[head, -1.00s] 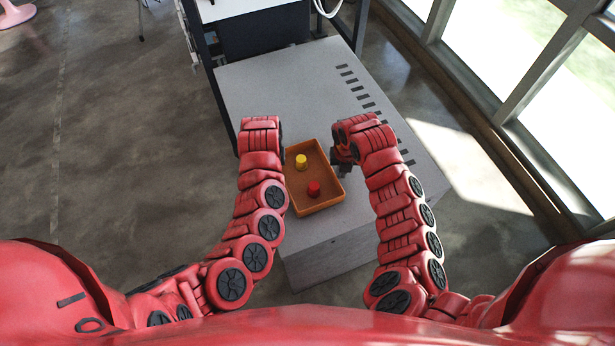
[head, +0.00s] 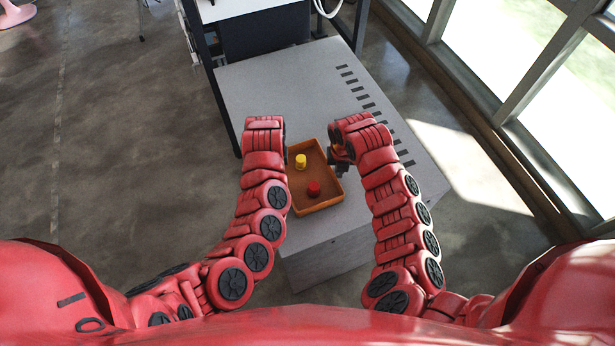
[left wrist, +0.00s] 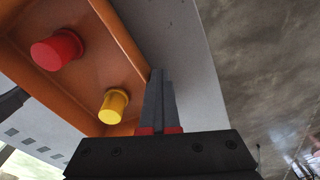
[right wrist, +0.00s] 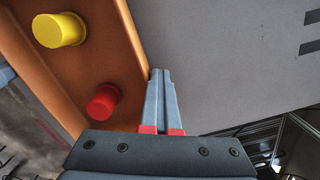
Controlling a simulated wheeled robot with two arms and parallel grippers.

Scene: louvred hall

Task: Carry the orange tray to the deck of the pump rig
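The orange tray (head: 322,207) lies on the flat grey top of a large block, holding a yellow piece (head: 300,161) and a red piece (head: 313,188). My left gripper, hidden under its wrist in the head view, shows in the left wrist view (left wrist: 162,76); its fingers are together against the outer side of the tray (left wrist: 118,35). My right gripper (head: 340,168) is at the opposite side. In the right wrist view (right wrist: 162,76) its fingers are also together, beside the tray wall (right wrist: 133,40). I see no wall between either finger pair. I cannot tell which thing is the pump rig.
The grey block top (head: 275,85) is bare beyond the tray, with a row of dark slots (head: 362,96) along its right. A black-framed bench (head: 262,32) stands behind it. Windows (head: 510,50) line the right; open floor (head: 120,150) lies left.

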